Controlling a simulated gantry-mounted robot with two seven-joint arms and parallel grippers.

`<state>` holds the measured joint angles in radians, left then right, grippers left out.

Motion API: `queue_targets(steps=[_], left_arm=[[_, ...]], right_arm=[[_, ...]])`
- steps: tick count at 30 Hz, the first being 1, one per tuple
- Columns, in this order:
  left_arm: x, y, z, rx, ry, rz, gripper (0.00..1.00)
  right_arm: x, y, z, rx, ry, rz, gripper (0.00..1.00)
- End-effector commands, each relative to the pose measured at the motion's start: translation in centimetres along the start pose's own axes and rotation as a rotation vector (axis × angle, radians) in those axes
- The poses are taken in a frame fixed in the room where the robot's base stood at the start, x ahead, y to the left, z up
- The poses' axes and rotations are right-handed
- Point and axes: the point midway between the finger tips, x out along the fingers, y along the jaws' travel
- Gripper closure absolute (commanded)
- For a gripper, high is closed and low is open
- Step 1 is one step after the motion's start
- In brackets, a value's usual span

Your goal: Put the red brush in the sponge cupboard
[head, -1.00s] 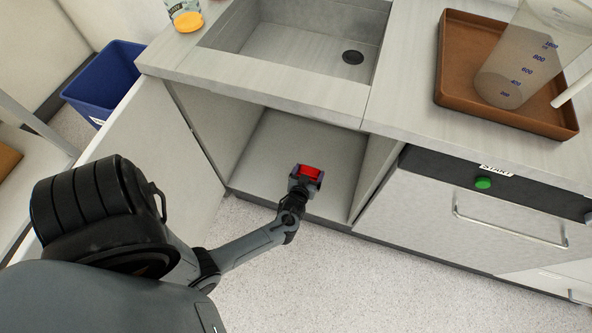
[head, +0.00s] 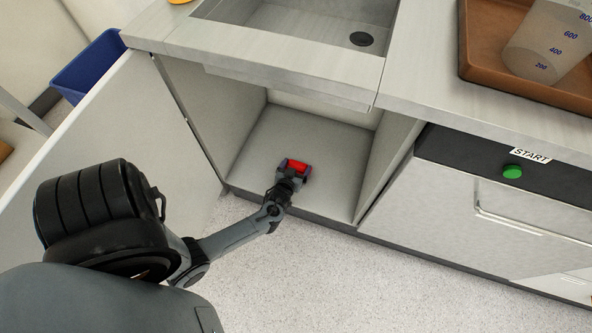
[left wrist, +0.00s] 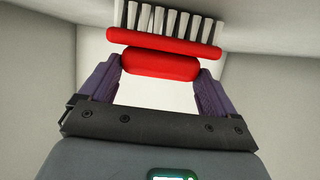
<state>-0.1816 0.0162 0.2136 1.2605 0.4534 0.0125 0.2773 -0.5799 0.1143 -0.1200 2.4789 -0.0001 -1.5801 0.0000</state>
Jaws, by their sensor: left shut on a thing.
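The red brush (head: 297,166) is held in my left gripper (head: 294,170) at the front part of the open cupboard (head: 335,185) under the sink. In the left wrist view the brush (left wrist: 162,65) has a red body and white bristles pointing up and away, with the two purple fingers of the gripper (left wrist: 160,80) closed on its sides. I cannot tell whether the brush touches the cupboard floor. The cupboard looks empty apart from the brush and gripper. My right gripper is not in view.
The cupboard door (head: 150,160) stands open on the left, beside my left arm. A sink (head: 310,30) is above. To the right are a drawer front (head: 470,210) with a green start button (head: 512,171) and a brown tray (head: 480,60) holding a measuring jug (head: 545,45).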

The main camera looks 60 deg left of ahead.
Motion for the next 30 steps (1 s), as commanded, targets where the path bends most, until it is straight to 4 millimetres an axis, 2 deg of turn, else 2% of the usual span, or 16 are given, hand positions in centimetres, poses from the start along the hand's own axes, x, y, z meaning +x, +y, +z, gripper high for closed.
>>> queue_targets(steps=[12,13,15,24,30], left_arm=[[0.2,0.0,0.4,-0.001,0.001,0.000,0.59],[0.2,0.0,0.3,-0.001,0.001,0.000,0.07],[0.2,0.0,0.3,-0.001,0.001,0.000,0.00],[0.0,0.0,-0.1,0.000,0.000,0.000,0.00],[-2.5,0.0,-0.2,-0.001,-0.003,0.001,0.00]], right_arm=[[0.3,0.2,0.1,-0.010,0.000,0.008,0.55],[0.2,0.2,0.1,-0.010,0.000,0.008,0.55],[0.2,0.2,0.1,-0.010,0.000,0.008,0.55],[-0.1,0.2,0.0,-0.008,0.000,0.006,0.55],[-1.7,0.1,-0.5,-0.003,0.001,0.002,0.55]])
